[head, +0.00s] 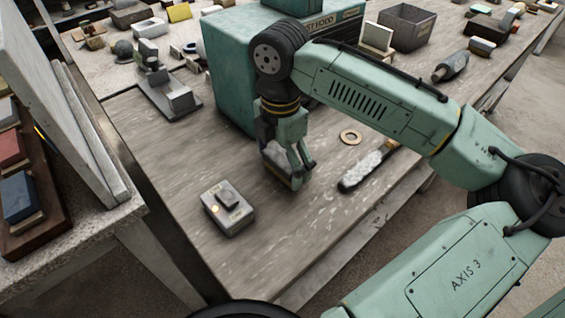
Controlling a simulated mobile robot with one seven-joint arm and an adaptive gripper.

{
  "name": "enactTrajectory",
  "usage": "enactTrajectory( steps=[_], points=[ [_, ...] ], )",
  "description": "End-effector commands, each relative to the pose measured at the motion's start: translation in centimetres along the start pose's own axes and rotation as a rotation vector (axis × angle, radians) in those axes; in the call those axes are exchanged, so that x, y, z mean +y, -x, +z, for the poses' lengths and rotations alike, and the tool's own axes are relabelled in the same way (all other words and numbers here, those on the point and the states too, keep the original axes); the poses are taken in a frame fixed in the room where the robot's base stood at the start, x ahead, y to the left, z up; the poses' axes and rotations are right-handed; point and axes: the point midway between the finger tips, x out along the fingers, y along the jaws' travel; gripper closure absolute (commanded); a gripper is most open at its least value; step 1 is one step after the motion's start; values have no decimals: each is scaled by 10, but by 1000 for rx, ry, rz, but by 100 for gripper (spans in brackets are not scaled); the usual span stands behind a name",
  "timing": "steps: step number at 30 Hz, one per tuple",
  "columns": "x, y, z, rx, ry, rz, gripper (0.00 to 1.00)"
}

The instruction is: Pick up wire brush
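A long tool that looks like the wire brush (366,168) lies on the wooden bench top (300,225), right of my gripper. It has a pale, rough middle, a dark near end and a tan far end partly behind my arm. My gripper (298,172) points down over the bench, left of the brush and apart from it. A tan edge shows low beside its fingers; I cannot tell whether that is a held thing. The finger gap is too small to judge.
A grey box with a button (229,208) stands in front of my gripper. A flat ring (350,137) lies behind the brush. A teal case (232,75) stands close behind my gripper. A grey metal fixture (168,90) is at left. The bench's front edge runs near the brush.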

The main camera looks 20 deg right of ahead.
Motion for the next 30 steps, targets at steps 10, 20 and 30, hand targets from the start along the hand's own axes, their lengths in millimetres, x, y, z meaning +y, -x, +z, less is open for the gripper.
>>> enactTrajectory(
  steps=[10, 20, 30],
  points=[
    [0, 0, 0, 0, 0, 0, 39],
    [0, 0, 0, 0, 0, 0, 54],
    [1, 10, 0, -1, -1, 2, 54]
  ],
)
